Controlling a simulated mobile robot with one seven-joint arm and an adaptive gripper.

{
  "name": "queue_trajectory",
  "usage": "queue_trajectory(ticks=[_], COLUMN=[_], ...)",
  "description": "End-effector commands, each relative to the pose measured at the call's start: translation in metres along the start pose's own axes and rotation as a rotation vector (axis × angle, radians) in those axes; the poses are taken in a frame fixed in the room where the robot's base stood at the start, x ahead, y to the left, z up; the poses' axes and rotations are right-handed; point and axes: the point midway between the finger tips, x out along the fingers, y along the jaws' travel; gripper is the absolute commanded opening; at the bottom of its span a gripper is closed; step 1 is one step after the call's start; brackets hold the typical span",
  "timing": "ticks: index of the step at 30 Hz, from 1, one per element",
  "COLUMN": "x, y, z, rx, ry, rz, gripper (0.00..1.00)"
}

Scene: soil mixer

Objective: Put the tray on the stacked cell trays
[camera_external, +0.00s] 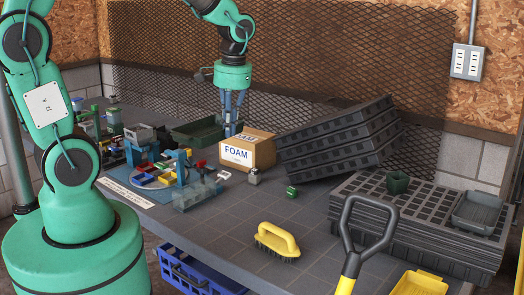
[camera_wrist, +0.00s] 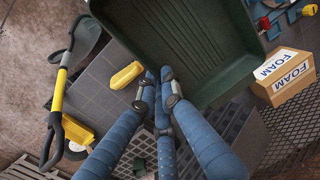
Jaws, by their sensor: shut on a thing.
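A dark green tray (camera_external: 197,133) is in the external view, beside my gripper (camera_external: 231,130) and partly behind it, left of the FOAM box. In the wrist view the tray (camera_wrist: 205,90) is large and close, and the blue fingers of my gripper (camera_wrist: 160,82) are closed on its near rim. The stacked cell trays (camera_external: 350,190) lie flat at the right end of the table, well right of my gripper. A small green pot (camera_external: 398,182) and a shallow grey-green tray (camera_external: 478,212) stand on top of them.
A tilted stack of black trays (camera_external: 340,142) leans behind the flat stack. The FOAM box (camera_external: 247,150), small machine parts (camera_external: 165,170) and a yellow brush (camera_external: 277,242) are on the table (camera_external: 235,215). A shovel handle (camera_external: 365,235) rises in front. Mesh stands behind.

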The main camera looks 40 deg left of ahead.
Motion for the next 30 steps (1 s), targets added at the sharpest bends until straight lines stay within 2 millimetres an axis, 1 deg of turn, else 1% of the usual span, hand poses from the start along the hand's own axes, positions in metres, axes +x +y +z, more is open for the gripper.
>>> queue_trajectory(ticks=[9,16,23,30], x=[-0.031,-0.05,-0.066,-0.079], y=[0.035,0.065,0.098,0.136], z=[-0.059,-0.102,-0.142,-0.181], rx=[0.003,0.004,0.005,0.006], ry=[0.002,0.003,0.003,0.003], rz=[-0.001,-0.002,-0.002,-0.003], gripper=[0.0,0.0,0.0,0.0])
